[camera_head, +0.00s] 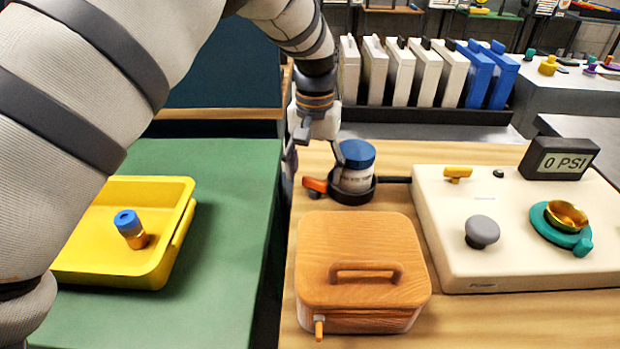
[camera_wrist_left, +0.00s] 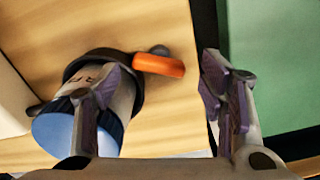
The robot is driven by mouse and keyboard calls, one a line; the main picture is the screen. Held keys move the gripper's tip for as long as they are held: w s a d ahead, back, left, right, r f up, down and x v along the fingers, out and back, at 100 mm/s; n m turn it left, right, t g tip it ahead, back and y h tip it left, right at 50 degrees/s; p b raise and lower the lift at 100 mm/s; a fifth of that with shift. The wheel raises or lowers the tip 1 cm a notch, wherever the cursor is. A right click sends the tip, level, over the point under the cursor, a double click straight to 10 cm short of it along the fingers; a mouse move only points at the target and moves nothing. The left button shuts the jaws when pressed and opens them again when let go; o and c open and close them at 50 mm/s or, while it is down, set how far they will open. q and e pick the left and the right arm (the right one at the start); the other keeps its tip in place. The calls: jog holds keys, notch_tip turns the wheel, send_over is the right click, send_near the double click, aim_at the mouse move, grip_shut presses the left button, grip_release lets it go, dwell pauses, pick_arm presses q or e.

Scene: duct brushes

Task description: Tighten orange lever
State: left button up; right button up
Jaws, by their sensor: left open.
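The orange lever (camera_head: 316,184) sticks out to the left from a black ring clamp (camera_head: 352,194) on the wooden table. The clamp goes around a white jar with a blue lid (camera_head: 356,153). My left gripper (camera_head: 312,160) is above the lever and beside the jar, pointing down, with its fingers apart. In the left wrist view, the orange lever (camera_wrist_left: 158,65) lies between the open fingers (camera_wrist_left: 155,100), nearer the jar side. One finger overlaps the jar (camera_wrist_left: 120,95) in that view; I cannot tell whether it touches. My right gripper is not in view.
An orange wooden box (camera_head: 360,255) with a handle stands in front of the clamp. A cream panel (camera_head: 440,230) with knobs and a gauge reading 0 PSI (camera_head: 566,161) is at right. A yellow tray (camera_head: 85,250) holding a blue-capped vial (camera_head: 131,228) sits on the green surface at left.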

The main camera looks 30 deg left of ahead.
aim_at(313, 181)
pick_arm(q)
jog(key=shift+s+r, duration=0.2)
jog(key=shift+r, duration=1.75)
notch_tip(313, 181, up, 8)
jog(key=shift+f+p, duration=0.15)
jog(key=shift+p, duration=0.2)
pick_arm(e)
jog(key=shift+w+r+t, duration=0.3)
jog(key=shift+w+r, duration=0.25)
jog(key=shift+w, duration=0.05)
